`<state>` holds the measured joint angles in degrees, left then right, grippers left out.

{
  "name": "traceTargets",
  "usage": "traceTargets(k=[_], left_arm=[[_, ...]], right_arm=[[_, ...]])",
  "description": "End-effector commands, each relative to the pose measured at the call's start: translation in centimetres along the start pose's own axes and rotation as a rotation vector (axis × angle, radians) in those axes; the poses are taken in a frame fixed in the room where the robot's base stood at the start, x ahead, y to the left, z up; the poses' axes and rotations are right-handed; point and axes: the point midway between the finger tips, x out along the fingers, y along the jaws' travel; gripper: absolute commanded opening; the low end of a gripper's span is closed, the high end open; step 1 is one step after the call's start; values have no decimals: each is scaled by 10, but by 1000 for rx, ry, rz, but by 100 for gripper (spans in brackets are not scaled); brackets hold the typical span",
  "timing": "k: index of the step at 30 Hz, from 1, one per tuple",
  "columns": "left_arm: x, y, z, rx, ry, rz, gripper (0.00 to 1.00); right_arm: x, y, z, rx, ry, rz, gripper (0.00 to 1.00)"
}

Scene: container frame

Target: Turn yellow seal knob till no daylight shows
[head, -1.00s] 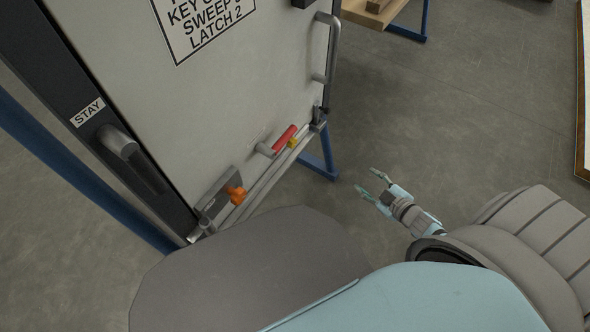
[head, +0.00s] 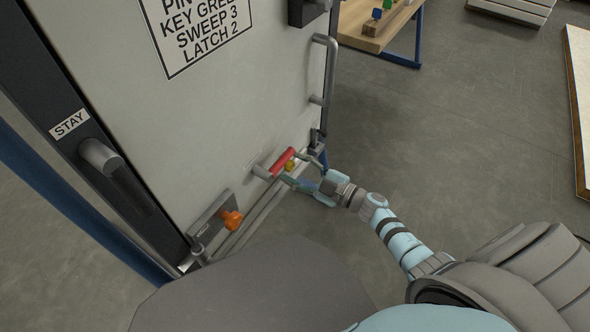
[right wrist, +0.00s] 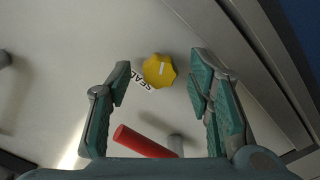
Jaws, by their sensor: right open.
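The yellow seal knob (right wrist: 159,71) shows in the right wrist view, with a white pointer line and a "SEAL" label (right wrist: 142,80) beside it. In the head view the knob (head: 290,165) is small, low on the grey door panel (head: 230,90). My right gripper (right wrist: 160,85) is open, its two fingers on either side of the knob in the picture. I cannot tell whether they touch it. In the head view my right gripper (head: 300,174) is at the door's lower right. My left gripper is not in view.
A red-handled lever (head: 281,161) sits right beside the knob and also shows in the right wrist view (right wrist: 143,141). An orange knob (head: 231,218) is lower left on the door. A grey door handle (head: 325,70) stands out above. Open floor lies to the right.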

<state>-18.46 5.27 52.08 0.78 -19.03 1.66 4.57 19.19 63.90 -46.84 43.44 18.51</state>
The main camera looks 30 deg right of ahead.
Motion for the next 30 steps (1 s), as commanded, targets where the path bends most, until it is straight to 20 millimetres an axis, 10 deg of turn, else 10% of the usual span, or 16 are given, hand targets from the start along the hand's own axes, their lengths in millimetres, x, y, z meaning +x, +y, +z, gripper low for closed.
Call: traceTargets(k=[9,18,30], left_arm=[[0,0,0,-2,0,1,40],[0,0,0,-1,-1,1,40],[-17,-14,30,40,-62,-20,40]], right_arm=[[4,0,0,1,-1,0,47],[4,0,0,0,-1,1,0],[3,2,-1,312,-3,1,0]])
